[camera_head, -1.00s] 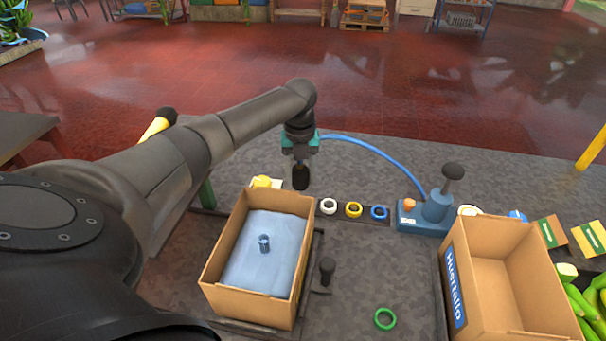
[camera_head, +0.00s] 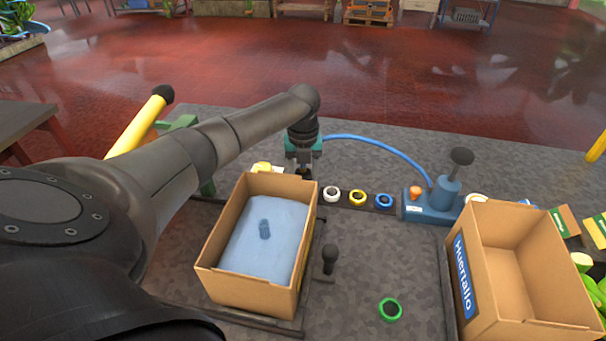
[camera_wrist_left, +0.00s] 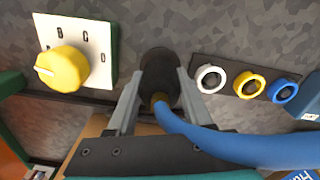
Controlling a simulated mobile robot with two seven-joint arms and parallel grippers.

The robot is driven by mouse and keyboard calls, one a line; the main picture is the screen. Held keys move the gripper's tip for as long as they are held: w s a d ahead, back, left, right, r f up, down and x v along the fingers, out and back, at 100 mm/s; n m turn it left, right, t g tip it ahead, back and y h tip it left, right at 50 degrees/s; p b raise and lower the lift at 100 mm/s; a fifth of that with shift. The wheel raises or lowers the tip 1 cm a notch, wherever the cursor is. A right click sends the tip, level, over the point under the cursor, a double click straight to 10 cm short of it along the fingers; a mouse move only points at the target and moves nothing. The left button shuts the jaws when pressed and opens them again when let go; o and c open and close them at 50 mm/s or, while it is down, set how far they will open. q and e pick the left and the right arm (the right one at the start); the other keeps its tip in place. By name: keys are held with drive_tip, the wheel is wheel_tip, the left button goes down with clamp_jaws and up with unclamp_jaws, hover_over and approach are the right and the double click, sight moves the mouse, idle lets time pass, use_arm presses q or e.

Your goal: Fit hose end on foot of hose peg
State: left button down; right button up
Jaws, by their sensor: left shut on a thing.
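My left gripper (camera_head: 303,165) is just behind the far end of an open cardboard box, pointing down. In the left wrist view its two fingers (camera_wrist_left: 158,88) are shut on the blue hose (camera_wrist_left: 205,140) near its brass-coloured end (camera_wrist_left: 157,98). A dark round peg-like piece (camera_wrist_left: 160,70) is right at the hose end, between the fingertips. I cannot tell whether the end is on it or only against it. In the head view the blue hose (camera_head: 375,147) arcs right to a blue pump (camera_head: 440,199). My right gripper is not in view.
White (camera_head: 331,194), yellow (camera_head: 357,198) and blue (camera_head: 384,201) rings sit in a strip right of the gripper. A yellow dial (camera_wrist_left: 62,68) is on its left. The cardboard box (camera_head: 228,225) is in front. A black-knobbed lever (camera_head: 329,258) and green ring (camera_head: 390,309) are nearer.

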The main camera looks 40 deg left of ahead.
use_arm(q)
drive_tip(key=shift+f+b, duration=0.4)
drive_tip(key=shift+f, duration=0.25)
idle(0.7)
unclamp_jaws()
idle(0.7)
drive_tip(key=shift+r, duration=0.2)
idle(0.3)
drive_tip(key=shift+r+p, duration=1.25)
drive_tip(key=shift+p, duration=0.35)
drive_tip(key=shift+r, duration=0.15)
wheel_tip(320, 180, up, 6)
drive_tip(key=p, duration=0.6)
